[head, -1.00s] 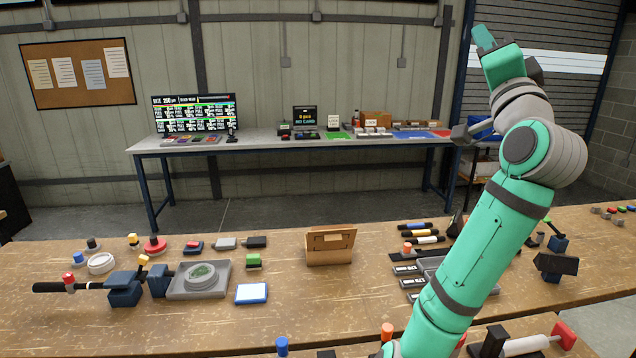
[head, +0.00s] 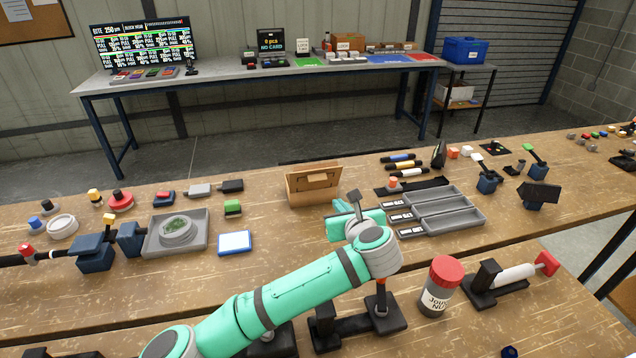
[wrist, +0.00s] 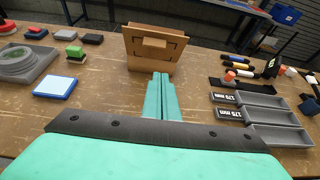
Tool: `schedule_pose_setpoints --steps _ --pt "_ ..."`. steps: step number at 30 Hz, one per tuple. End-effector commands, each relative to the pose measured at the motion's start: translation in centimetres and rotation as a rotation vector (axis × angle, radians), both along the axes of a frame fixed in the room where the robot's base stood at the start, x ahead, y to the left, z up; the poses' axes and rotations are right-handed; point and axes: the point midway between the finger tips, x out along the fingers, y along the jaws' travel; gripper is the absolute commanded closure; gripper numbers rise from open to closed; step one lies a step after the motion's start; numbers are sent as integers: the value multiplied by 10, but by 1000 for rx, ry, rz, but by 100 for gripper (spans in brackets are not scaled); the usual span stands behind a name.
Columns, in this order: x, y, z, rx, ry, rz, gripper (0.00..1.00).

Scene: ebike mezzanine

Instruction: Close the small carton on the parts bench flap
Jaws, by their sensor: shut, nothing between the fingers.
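The small carton (head: 312,188) is a brown box standing on the wooden parts bench (head: 280,262). Its flap (head: 317,173) is raised and tilts up at the back, with a lighter patch on its face. The carton also shows straight ahead in the wrist view (wrist: 152,63). My gripper (head: 336,216) is just in front and to the right of the carton in the head view. In the wrist view its green fingers (wrist: 160,80) are together and empty, pointing at the carton's front. Whether the fingertips touch the carton I cannot tell.
A grey compartment tray (head: 440,208) lies right of my gripper, with several markers (head: 402,160) behind it. A white-and-blue pad (head: 235,243) and a green block (head: 233,208) lie left of the carton. A red-lidded jar (head: 440,285) stands on the nearer surface.

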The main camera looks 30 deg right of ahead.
Motion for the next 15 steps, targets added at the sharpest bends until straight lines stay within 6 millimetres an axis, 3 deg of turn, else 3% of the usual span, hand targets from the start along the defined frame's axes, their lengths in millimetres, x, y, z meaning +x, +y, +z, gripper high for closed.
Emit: schedule_pose_setpoints --steps 4,15 --pt "11 14 -12 31 9 16 100" --pt "71 8 -35 28 8 29 100"
